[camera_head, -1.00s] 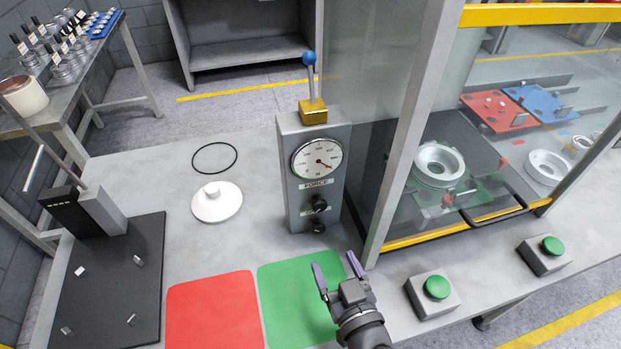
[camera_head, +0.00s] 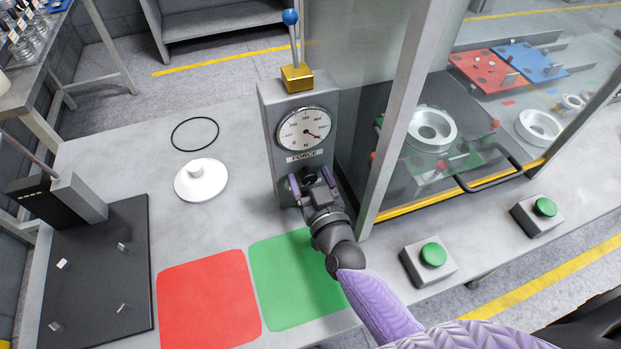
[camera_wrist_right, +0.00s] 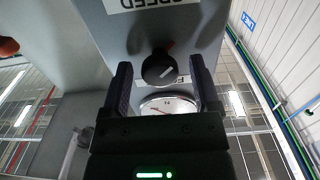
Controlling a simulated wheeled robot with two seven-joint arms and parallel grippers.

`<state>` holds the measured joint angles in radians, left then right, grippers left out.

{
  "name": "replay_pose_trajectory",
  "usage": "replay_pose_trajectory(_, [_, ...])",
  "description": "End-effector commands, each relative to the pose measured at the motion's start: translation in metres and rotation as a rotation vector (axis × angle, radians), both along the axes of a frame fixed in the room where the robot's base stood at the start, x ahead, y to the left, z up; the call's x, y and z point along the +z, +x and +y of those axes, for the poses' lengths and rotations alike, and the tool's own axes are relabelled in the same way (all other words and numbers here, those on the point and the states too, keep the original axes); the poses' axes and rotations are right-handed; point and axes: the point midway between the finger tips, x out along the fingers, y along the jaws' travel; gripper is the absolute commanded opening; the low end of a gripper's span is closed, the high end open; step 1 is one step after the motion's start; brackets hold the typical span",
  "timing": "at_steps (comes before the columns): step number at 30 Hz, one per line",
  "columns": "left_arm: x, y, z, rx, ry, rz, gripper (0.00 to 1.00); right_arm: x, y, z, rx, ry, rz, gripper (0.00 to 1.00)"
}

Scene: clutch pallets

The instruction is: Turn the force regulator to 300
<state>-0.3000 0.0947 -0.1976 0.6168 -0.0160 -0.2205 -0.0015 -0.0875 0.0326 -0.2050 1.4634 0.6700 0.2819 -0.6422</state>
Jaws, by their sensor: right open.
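The grey force regulator box (camera_head: 268,130) stands upright on the table with a round white dial (camera_head: 304,128) above a FORCE label. The dial's red needle points to the lower right; I cannot read its exact value. My right gripper (camera_head: 312,181) is in front of the box, just below the label, and largely hides the knobs in the head view. My left gripper is not in view.
A blue-knobbed lever (camera_head: 291,18) stands on top of the box. A glass-fronted cabinet (camera_head: 400,120) is close on the right. Green buttons (camera_head: 433,254) sit at the right front. A white disc (camera_head: 201,180) and black ring lie left. Red and green mats (camera_head: 208,300) lie in front.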

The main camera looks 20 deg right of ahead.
Motion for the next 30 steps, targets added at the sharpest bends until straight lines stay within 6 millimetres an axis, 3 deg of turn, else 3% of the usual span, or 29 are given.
replay_pose_trajectory(2, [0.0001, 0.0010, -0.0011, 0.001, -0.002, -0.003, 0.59, 0.0001, -0.0002, 0.0000, 0.000, 0.000, 0.000, 0.79])
replay_pose_trajectory(13, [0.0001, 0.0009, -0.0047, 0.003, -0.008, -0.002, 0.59, 0.0000, -0.0005, 0.0000, 0.000, 0.000, 0.000, 0.00])
replay_pose_trajectory(23, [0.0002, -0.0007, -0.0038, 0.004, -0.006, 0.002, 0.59, 0.0000, -0.0006, -0.0001, 0.000, 0.035, 0.001, 0.00])
replay_pose_trajectory(30, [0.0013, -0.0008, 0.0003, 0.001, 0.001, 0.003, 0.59, 0.0000, -0.0005, -0.0003, 0.000, 0.178, 0.006, 0.00])
